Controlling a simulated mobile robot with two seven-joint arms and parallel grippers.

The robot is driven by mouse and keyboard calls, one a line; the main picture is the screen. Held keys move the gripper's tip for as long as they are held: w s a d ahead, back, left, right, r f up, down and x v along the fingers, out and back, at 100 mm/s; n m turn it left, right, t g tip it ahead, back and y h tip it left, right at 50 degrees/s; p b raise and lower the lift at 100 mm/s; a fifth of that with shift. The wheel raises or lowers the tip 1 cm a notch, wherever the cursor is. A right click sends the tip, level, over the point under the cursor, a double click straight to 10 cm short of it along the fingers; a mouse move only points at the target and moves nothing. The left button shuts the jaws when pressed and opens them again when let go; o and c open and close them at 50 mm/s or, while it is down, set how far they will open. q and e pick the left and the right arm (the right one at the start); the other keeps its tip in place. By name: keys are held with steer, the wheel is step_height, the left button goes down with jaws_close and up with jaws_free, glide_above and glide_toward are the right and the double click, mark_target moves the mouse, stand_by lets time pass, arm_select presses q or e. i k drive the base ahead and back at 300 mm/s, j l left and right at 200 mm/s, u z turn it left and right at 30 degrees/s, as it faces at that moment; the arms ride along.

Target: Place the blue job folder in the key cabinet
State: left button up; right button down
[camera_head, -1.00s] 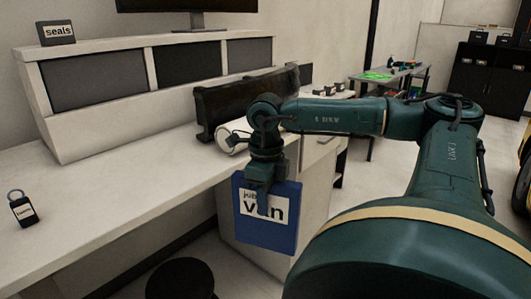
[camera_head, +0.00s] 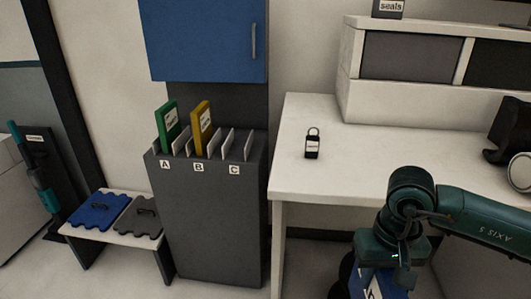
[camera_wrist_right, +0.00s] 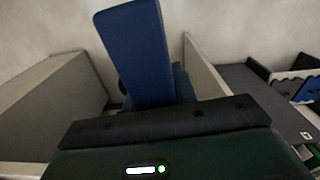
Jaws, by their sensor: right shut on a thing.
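The blue job folder (camera_head: 374,284) hangs at the bottom edge of the head view, with a white label partly in sight and its lower part cut off. My right gripper (camera_head: 392,265) is shut on its upper part. The folder also shows as a blue slab (camera_wrist_right: 138,50) in the right wrist view. A blue wall cabinet (camera_head: 208,40) with a vertical handle hangs at the upper left, its door shut. It has no readable label, so I cannot tell for sure that it is the key cabinet. The folder is well to the right of and below it. My left gripper is out of view.
Below the cabinet a grey rack (camera_head: 215,225) marked A, B, C holds a green folder (camera_head: 168,122) and a yellow folder (camera_head: 201,125); C looks empty. A bench (camera_head: 120,238) stands left. The white desk (camera_head: 300,185), with a padlock (camera_head: 312,145), lies between rack and arm.

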mark_target(239, 150)
steer(key=i+j, duration=0.15)
steer(key=j, duration=0.25)
steer(key=i+j, duration=0.1)
steer(key=j, duration=0.35)
steer(key=i+j+u, duration=0.1)
steer(key=j, duration=0.3)
steer(key=i+j, duration=0.2)
steer(key=j, duration=0.2)
steer(key=i+j, duration=0.25)
steer(key=i, duration=0.2)
steer(key=i+j+u, duration=0.15)
steer(key=i, duration=0.25)
steer(key=i+l, duration=0.4)
steer(key=i, duration=0.05)
